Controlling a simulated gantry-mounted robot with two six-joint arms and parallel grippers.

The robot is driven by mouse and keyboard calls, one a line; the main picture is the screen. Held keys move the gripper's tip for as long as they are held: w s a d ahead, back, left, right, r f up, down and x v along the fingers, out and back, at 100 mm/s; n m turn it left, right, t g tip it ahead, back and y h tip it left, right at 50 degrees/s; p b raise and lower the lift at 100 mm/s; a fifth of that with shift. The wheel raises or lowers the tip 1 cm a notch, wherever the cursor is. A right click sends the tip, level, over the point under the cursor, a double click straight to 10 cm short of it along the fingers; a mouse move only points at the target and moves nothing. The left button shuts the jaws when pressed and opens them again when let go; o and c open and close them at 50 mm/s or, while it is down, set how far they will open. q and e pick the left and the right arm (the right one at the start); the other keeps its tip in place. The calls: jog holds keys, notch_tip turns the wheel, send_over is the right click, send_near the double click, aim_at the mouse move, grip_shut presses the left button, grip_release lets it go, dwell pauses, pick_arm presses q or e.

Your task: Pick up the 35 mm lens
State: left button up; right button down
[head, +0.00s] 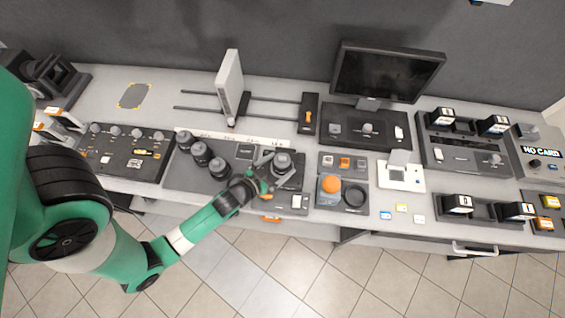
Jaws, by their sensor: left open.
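My left gripper (272,172) is open at the front middle of the bench. Its fingers are at a dark cylinder with a grey top (282,161), which looks like a lens; I cannot tell whether they touch it. Three dark lenses stand upright in a slanting row to the left: a back one (184,140), a middle one (201,153) and a front one (219,168). They stand on a dark grey tray (180,175). The markings on the strip behind are too small to read, so I cannot tell which lens is the 35 mm one. My right gripper is not in view.
A white upright panel (229,85) stands behind the tray. To the right are an orange-topped jar (331,185), a monitor (387,72) and a white device (400,175). A control panel (125,150) lies left of the tray. Bare bench shows at the back left.

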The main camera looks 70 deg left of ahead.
aim_at(288, 157)
pick_arm(q)
jog(key=x, duration=0.5)
jog(key=shift+a+r, duration=0.1)
jog(key=shift+a, duration=0.1)
jog(key=shift+w+r, duration=0.1)
grip_shut()
